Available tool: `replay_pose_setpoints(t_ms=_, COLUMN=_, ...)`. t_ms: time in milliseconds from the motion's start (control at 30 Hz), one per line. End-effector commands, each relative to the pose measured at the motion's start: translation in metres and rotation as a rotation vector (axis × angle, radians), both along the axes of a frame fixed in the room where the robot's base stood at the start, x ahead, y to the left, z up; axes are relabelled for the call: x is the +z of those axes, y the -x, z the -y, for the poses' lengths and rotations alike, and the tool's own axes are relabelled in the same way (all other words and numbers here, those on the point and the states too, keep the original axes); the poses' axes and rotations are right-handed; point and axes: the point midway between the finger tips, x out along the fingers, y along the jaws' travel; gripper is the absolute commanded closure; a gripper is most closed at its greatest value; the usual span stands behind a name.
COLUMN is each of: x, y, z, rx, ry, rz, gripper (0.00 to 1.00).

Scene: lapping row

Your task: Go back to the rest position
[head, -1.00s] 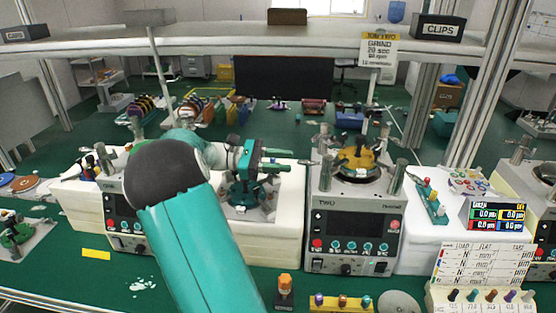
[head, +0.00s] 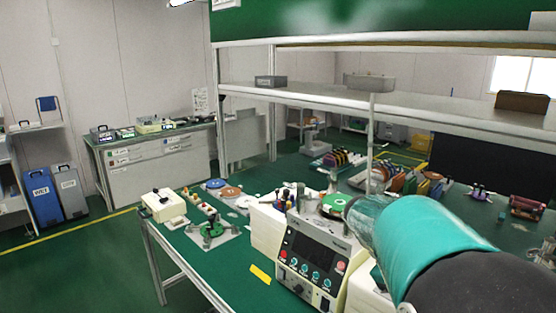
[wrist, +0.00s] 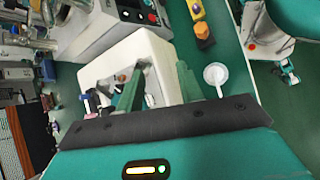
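My gripper (wrist: 157,84) shows in the wrist view with two green fingers apart and nothing visible between them. It points down toward a white block-like stand (wrist: 155,58) with small parts in its recess; I cannot tell the height above it. In the head view my teal and black arm reaches in from the lower right, and the gripper itself is not visible there. The arm stands in front of the right part of the bench and hides what is behind it.
A lapping machine (head: 312,262) with a green plate stands left of my arm. A shelf (head: 420,98) spans above. Floor at left is clear. A white round item (wrist: 215,76) lies nearby.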

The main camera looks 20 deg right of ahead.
Motion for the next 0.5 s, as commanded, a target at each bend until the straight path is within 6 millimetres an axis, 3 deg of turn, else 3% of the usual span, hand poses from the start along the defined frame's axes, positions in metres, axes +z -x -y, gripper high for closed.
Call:
replay_pose_setpoints(t_ms=33, x=0.002, y=-0.002, z=-0.021, rx=0.012, ry=-0.024, rz=0.087, gripper=0.63)
replay_pose_setpoints(t_ms=267, x=0.003, y=-0.009, z=-0.116, rx=0.022, ry=-0.153, rz=0.449, gripper=0.63)
replay_pose_setpoints(t_ms=500, x=0.010, y=0.000, z=-0.213, rx=-0.007, ry=-0.313, rz=0.783, gripper=0.63)
